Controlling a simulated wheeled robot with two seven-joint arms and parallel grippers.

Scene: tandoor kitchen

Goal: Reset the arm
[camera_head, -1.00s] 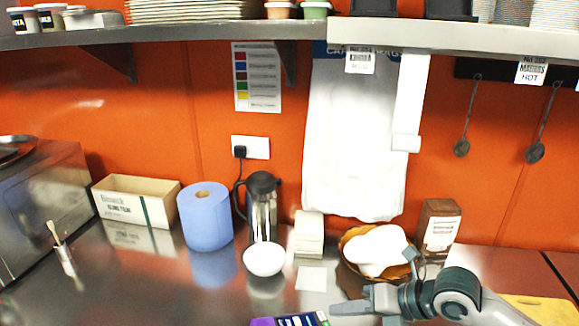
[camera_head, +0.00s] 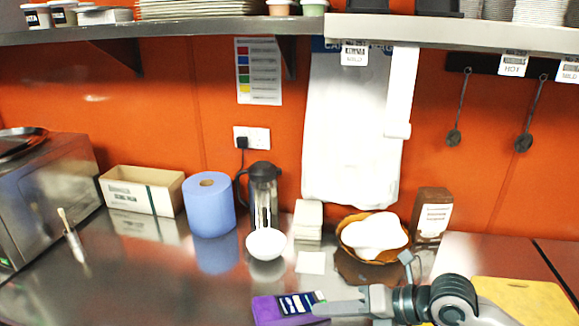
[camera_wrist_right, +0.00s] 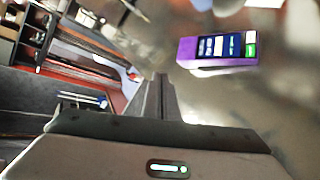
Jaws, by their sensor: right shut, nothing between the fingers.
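My right arm comes in from the lower right in the head view. Its gripper (camera_head: 325,308) points left, just above the steel counter, and is shut with nothing held. In the right wrist view the closed fingers (camera_wrist_right: 158,85) show as one narrow pair. A purple card terminal (camera_head: 283,307) with a lit screen lies by the fingertips in the head view. In the right wrist view the terminal (camera_wrist_right: 218,50) is to the right of the fingers, apart from them. My left gripper is not in view.
A white bowl (camera_head: 266,244) stands before a dark flask (camera_head: 263,190). A blue paper roll (camera_head: 209,205), a carton box (camera_head: 140,190), a basket with white bread-like pieces (camera_head: 375,237) and a brown box (camera_head: 431,215) line the back. A yellow board (camera_head: 530,293) is right.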

